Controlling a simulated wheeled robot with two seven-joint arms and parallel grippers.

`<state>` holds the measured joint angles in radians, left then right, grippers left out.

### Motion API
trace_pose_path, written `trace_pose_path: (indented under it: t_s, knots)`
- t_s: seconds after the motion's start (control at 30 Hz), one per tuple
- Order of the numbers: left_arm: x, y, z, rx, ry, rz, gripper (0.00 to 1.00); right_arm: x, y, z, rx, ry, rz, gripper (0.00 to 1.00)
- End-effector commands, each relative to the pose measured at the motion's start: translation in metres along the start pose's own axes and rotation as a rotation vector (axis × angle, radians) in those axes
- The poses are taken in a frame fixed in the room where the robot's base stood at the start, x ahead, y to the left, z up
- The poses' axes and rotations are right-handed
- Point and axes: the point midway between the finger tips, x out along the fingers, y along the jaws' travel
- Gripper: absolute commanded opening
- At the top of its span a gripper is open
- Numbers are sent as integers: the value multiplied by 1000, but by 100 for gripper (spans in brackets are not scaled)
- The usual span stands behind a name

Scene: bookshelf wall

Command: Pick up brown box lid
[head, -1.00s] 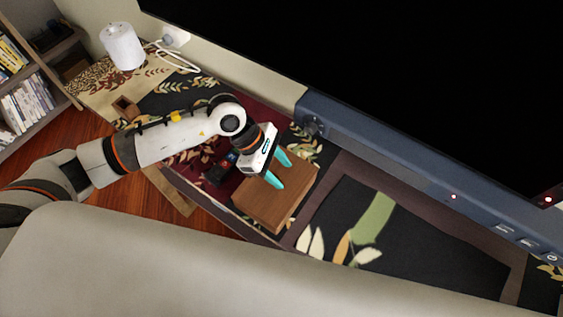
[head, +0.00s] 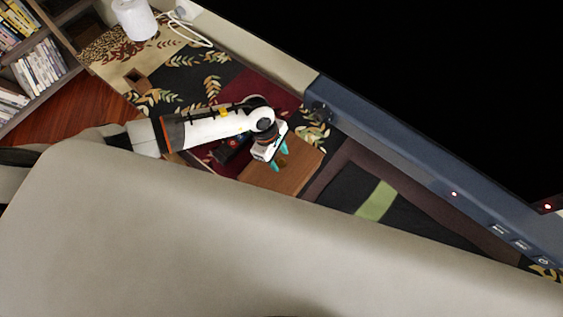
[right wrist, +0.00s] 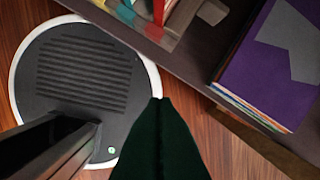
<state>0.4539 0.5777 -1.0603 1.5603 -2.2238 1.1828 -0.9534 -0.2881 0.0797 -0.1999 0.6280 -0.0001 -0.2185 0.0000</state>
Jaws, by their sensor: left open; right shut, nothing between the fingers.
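The brown wooden box (head: 292,178) sits on the patterned cloth below the screen in the head view. Its flat brown top faces up, with a small darker spot between my fingers; I cannot make out the seam of a lid. My left gripper (head: 279,157) is open, with turquoise fingers over the upper left part of the box top. I cannot tell if the fingers touch it. Nothing is held. My right gripper (right wrist: 160,104) shows as dark fingers in the right wrist view, shut and empty, away from the box.
A large black screen with a blue-grey bar (head: 400,155) stands along the right. Small dark items (head: 230,148) lie left of the box. A white cylinder (head: 134,18) and a small brown open box (head: 137,80) are farther back. In the right wrist view, books (right wrist: 275,60) stand close by.

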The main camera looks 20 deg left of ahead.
Motion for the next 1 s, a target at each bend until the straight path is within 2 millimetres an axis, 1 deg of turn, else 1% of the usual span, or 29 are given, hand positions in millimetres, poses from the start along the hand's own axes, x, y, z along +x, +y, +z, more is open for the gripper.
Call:
trace_pose_path:
  t_s: [0.03, 0.1, 0.2, 0.33, 0.47, 0.7, 0.77, 1.0]
  knots:
    - [5, 0, -2, -3, 0, 3, 48, -5, 0, 1, 0, -1, 0, 0]
    - [13, 0, -2, -2, 1, 1, 48, -6, 0, -1, 0, 2, 0, 0]
    - [21, 0, -1, -1, 1, 1, 48, -8, 1, -7, 0, 11, 1, 0]
    - [23, 0, 0, -1, 1, -1, 48, -8, 2, -15, 0, 23, 3, 0]
    - [23, 0, 0, 0, 0, -1, 48, -8, 2, -17, 0, 26, 3, 0]
    - [23, 0, 0, -1, 1, -1, 9, -8, 2, -16, 0, 26, 3, 0]
    - [23, 0, 0, -1, 1, -1, 0, -7, 2, -16, 0, 26, 3, 0]
    - [22, -1, -1, 0, 1, -2, 0, -7, 2, -14, 0, 23, 2, 0]
